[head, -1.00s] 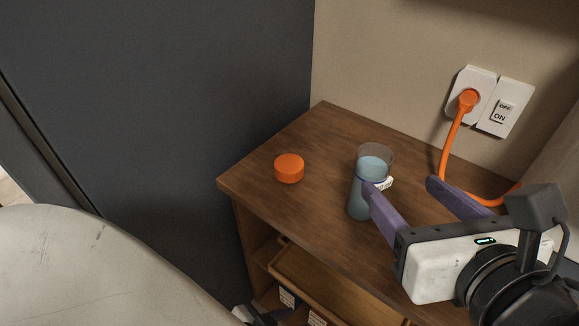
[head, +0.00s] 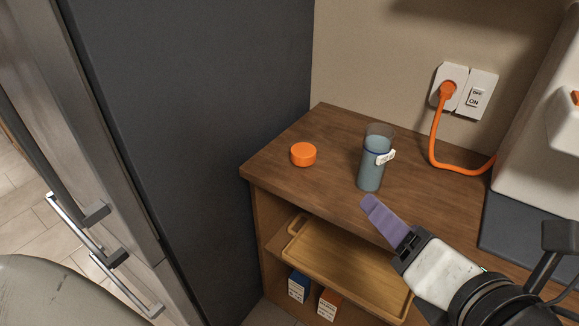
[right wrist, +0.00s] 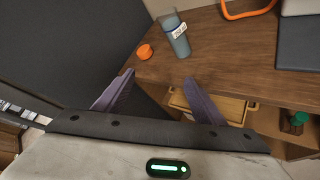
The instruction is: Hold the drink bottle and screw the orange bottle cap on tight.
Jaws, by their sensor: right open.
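The drink bottle (head: 371,168) stands upright and uncapped on the wooden cabinet top, with a white tag near its upper part. It also shows in the right wrist view (right wrist: 178,40). The orange bottle cap (head: 303,154) lies on the same top, left of the bottle, and shows in the right wrist view (right wrist: 144,52). My right gripper (head: 368,203) is in front of the bottle, apart from it. In the right wrist view its two purple fingers (right wrist: 157,88) are spread with nothing between them. My left gripper is not in view.
The wooden top (head: 330,128) is clear around the cap. A wooden tray (head: 350,270) and small boxes (head: 298,287) are on shelves below. An orange cord (head: 432,150) runs from the wall outlet (head: 448,87) to the right. A dark grey panel (head: 200,130) stands left.

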